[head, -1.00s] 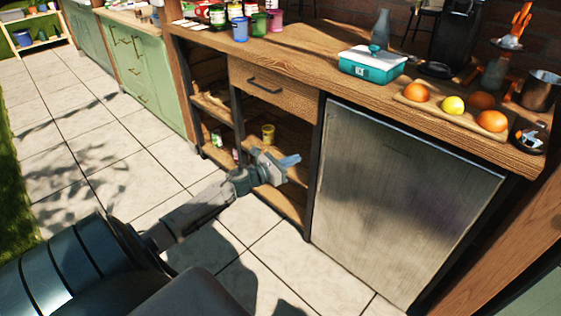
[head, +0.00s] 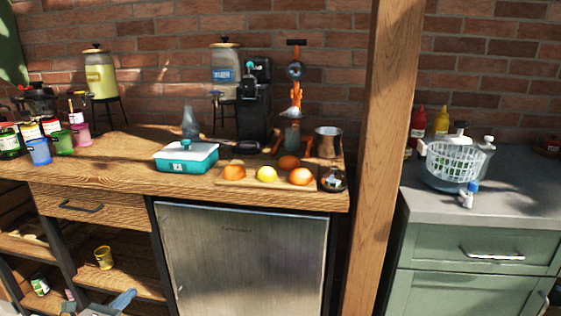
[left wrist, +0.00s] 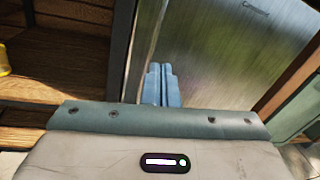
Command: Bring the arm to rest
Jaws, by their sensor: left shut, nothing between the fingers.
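My left gripper (head: 124,299) shows at the bottom edge of the head view, low in front of the open shelves and left of the metal fridge door (head: 243,258). In the left wrist view its two blue fingers (left wrist: 160,84) lie side by side, shut and empty, with the fridge door behind them. Most of the left arm is below the head view. My right gripper is in neither view.
The wooden counter (head: 120,172) carries a teal box (head: 186,158), oranges and a lemon on a board, cups and a steel pot (head: 327,142). A yellow cup (head: 103,257) stands on the shelf below. A wooden post (head: 380,150) and green cabinet (head: 470,245) are at right.

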